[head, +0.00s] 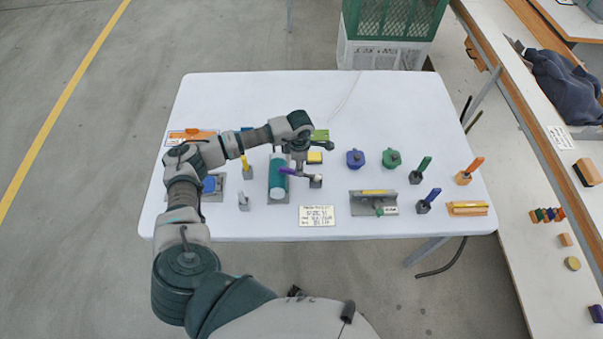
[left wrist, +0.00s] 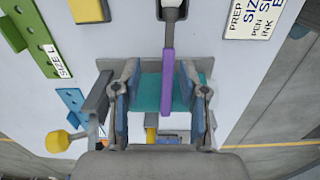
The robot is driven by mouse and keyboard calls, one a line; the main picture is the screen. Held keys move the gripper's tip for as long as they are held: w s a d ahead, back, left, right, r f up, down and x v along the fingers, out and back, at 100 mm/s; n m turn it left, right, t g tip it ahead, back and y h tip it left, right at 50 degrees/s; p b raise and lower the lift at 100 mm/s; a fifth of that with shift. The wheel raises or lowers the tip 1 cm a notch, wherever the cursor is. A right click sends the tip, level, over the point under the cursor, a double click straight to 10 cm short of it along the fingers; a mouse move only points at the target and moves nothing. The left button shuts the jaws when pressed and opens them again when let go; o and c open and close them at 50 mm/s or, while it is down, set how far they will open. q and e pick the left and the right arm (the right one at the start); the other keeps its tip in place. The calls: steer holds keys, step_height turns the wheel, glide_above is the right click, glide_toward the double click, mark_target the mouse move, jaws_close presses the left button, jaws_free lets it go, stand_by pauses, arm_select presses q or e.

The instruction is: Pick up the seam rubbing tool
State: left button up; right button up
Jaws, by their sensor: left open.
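A purple-handled tool (head: 288,171), which I take to be the seam rubbing tool, sticks out to the left from a small grey holder (head: 316,182) on the white table. My left gripper (head: 299,165) is over it. In the left wrist view the purple handle (left wrist: 167,80) runs between the two spread fingers of the left gripper (left wrist: 156,95), closer to the right-hand finger. The fingers are open with gaps beside the handle. The handle's grey end runs up to its holder at the top. My right gripper is not in view.
A teal cylinder on a grey base (head: 278,190) lies just under the tool and gripper. A yellow block (head: 314,157) is behind, and a label card (head: 317,216) is in front. Blue (head: 355,158) and green (head: 392,158) pieces stand to the right. The table's back is mostly clear.

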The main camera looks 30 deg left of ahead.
arm_select(q)
steer(key=f, duration=0.3)
steer(key=f+p, duration=0.1)
steer(key=f, duration=0.1)
steer(key=shift+s+d+f, duration=0.25)
steer(key=shift+d+f, duration=0.1)
jaws_close()
